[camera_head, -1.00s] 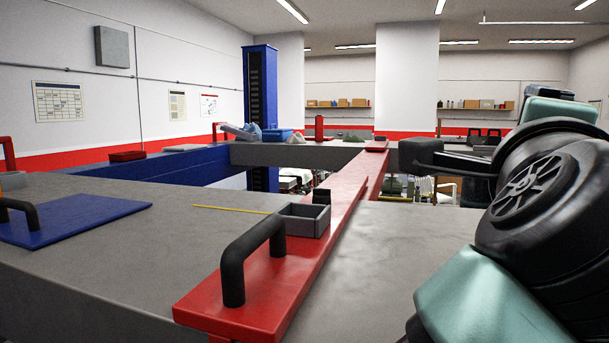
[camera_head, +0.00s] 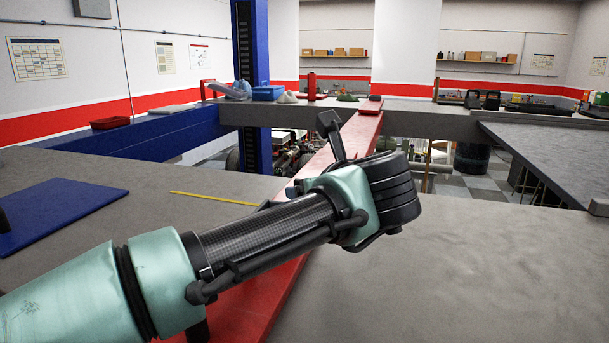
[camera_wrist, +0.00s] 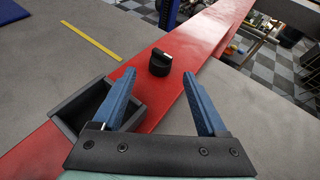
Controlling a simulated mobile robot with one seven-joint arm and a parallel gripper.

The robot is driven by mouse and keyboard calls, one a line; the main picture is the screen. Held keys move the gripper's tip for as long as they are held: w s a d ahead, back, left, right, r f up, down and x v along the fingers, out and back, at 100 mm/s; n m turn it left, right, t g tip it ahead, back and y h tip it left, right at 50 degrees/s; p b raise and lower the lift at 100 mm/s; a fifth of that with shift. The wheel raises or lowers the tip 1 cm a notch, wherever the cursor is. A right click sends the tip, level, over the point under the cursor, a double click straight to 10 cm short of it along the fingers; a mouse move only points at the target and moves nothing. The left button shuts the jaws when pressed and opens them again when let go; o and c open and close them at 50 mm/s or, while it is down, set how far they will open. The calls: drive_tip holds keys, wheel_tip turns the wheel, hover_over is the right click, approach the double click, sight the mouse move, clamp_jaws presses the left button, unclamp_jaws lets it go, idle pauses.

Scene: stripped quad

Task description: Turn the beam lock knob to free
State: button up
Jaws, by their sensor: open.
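The black beam lock knob (camera_wrist: 160,62) stands on the red beam (camera_wrist: 205,40) in the wrist view, with a pale mark on its top. My gripper (camera_wrist: 159,75) is open, its two blue fingers spread apart. The knob appears between and just beyond the fingertips, apart from both.
A small grey open box (camera_wrist: 66,122) sits on the beam beside the knob, partly behind my left finger. A yellow strip (camera_wrist: 91,40) lies on the grey top. A blue panel (camera_head: 62,212) lies at left.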

drive_tip(key=shift+p+x, duration=1.2)
drive_tip(key=shift+x, duration=1.85)
drive_tip(key=shift+r, duration=0.1)
clamp_jaws()
